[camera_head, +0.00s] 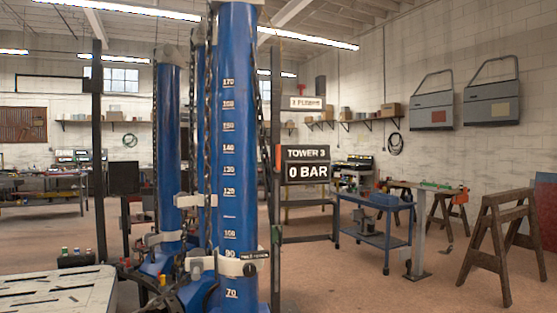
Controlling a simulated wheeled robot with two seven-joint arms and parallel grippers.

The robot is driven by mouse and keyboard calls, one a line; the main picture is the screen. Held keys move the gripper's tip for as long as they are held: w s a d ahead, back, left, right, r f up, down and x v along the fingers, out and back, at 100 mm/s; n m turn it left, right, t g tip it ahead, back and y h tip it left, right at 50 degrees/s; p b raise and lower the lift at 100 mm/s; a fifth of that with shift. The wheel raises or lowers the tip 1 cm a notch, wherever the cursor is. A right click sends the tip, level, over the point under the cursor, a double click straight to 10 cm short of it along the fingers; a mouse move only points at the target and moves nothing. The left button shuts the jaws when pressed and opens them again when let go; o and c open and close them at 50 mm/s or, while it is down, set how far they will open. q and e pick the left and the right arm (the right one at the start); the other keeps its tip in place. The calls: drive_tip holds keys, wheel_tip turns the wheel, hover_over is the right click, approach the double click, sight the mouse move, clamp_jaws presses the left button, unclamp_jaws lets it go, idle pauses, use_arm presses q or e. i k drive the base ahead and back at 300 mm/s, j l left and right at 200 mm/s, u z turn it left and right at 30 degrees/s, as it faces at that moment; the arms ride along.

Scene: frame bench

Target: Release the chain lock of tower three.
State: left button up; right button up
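The near blue tower (232,140) stands upright left of centre, with a white number scale running from 70 near the bottom to 170 near the top. A sign (307,164) just right of it reads TOWER 3 and 0 BAR. Dark chains run down beside the tower, one along its right side (258,110). A white collar (235,266) wraps the tower near mark 90, with a small dark knob (249,270) on its right and a grey block on its left. I cannot tell which part is the chain lock. Neither of my grippers is in view.
Another blue tower (168,150) stands behind left. A pale slotted bench top (55,292) fills the lower left corner. A blue cart (372,238) and brown sawhorses (497,235) stand right. Reddish floor is open between the near tower and the cart.

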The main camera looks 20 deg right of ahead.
sight(277, 169)
drive_tip(key=i+l+u, duration=0.2)
drive_tip(key=i+l, duration=1.5)
